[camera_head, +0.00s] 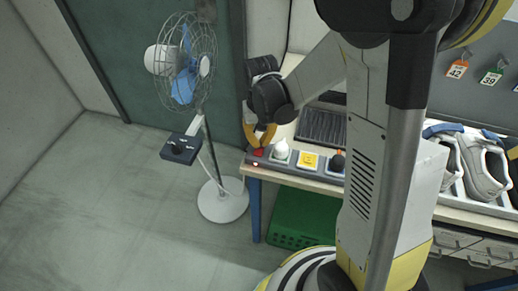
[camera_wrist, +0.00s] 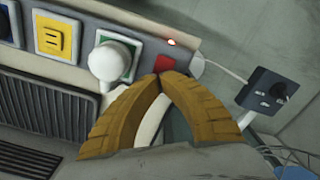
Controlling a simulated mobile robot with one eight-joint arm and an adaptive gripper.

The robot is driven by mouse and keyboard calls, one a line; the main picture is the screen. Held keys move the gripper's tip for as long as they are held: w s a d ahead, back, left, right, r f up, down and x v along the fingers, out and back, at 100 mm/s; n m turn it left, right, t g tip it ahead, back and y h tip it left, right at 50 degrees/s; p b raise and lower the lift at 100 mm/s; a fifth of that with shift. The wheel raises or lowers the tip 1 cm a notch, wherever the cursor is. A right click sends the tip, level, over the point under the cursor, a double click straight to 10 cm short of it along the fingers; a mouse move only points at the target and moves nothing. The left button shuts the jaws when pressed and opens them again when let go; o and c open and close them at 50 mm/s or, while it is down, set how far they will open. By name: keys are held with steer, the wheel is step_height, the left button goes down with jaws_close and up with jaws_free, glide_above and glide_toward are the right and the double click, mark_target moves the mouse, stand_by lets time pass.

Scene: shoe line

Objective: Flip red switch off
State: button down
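The red switch (camera_wrist: 165,63) sits at the end of a grey control strip on the table. It also shows in the head view (camera_head: 258,152), at the left end of the strip. My gripper (camera_wrist: 159,77) has its two orange-yellow fingers curved together, with their tips meeting just in front of the switch and partly covering it. Nothing shows between the tips. I cannot tell whether they touch the switch. In the head view my gripper (camera_head: 262,146) is right over the strip's left end. A small red light (camera_wrist: 171,42) glows beside the switch.
A fan (camera_head: 184,62) with a control box (camera_head: 181,148) stands left of the table. Shoes (camera_head: 484,170) sit at right; a green crate (camera_head: 300,217) is below.

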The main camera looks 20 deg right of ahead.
steer(key=shift+f+b, duration=0.7)
steer(key=shift+f, duration=0.15)
stand_by(0.3)
steer(key=shift+r+p, duration=2.55)
steer(key=shift+r, duration=1)
